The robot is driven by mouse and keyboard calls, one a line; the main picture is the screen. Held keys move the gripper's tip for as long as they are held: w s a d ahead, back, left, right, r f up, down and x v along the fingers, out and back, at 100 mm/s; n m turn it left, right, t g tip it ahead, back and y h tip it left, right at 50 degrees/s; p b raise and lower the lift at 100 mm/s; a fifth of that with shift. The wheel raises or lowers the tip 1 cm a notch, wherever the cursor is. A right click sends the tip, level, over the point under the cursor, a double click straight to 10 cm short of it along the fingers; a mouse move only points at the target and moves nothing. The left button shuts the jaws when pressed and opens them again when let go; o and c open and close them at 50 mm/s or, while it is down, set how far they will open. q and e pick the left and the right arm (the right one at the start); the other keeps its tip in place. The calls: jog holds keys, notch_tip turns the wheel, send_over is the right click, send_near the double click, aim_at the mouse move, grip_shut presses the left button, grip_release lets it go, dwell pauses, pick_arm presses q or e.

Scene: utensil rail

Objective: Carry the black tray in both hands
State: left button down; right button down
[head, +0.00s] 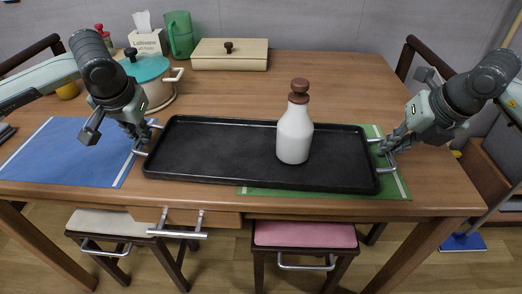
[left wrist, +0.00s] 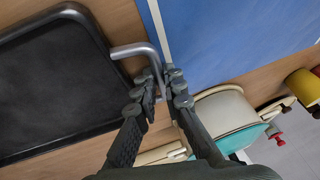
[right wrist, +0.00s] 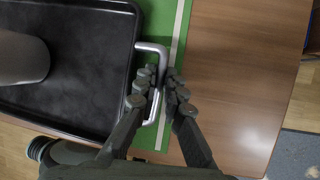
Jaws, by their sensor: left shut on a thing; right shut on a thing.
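The black tray (head: 225,155) is a long rectangle with a metal handle at each short end, at the middle of the table; I cannot tell whether it touches the table. A white bottle with a brown stopper (head: 294,130) stands upright on its right half. My left gripper (head: 146,138) is shut on the left handle, which also shows in the left wrist view (left wrist: 134,50). My right gripper (head: 385,147) is shut on the right handle, which shows in the right wrist view (right wrist: 152,47). The fingers partly hide both handles.
A blue mat (head: 62,155) lies at the left, and a green mat (head: 290,193) lies under the tray's right part. A teal-lidded pot (head: 151,78), a wooden box (head: 230,56), a green mug (head: 180,35) and a tissue box (head: 147,42) stand behind. Two stools (head: 304,235) are in front below.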

pick_arm(q)
jog(key=shift+r, duration=0.2)
pick_arm(e)
jog(key=shift+r, duration=0.2)
